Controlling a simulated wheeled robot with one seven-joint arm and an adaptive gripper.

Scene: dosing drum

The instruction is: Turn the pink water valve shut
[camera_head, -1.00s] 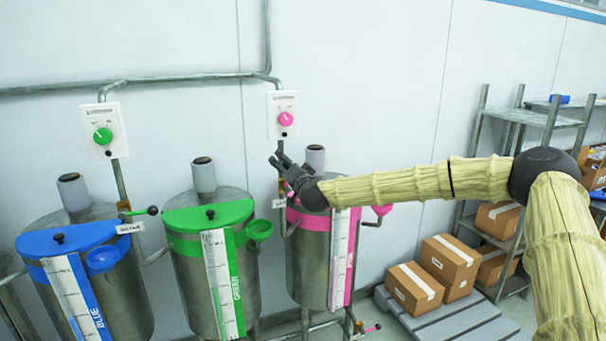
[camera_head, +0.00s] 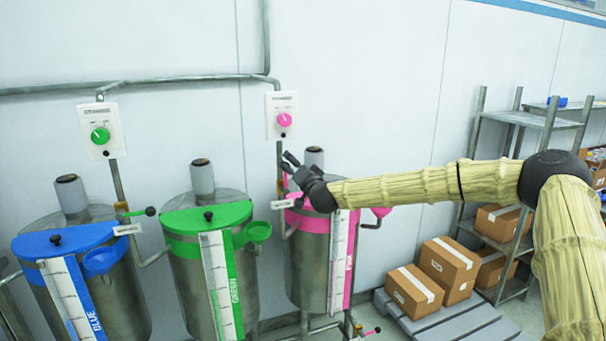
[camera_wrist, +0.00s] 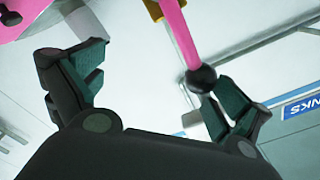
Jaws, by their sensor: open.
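The pink water valve's lever shows in the wrist view as a pink bar (camera_wrist: 181,36) ending in a black ball (camera_wrist: 201,79). The bar comes down from a brass-coloured fitting at the top. My gripper (camera_wrist: 158,72) is open, and the ball lies by its right finger; I cannot tell if they touch. The left finger is well apart from the lever. In the head view my gripper (camera_head: 287,161) is at the pipe left of the pink drum's grey neck. A small piece of pink (camera_head: 285,183) shows beside it; the rest of the valve is hidden there.
Green (camera_head: 187,270) and blue (camera_head: 122,290) drums stand to the left. Boxes (camera_head: 449,262) on a pallet and a shelf are to the right.

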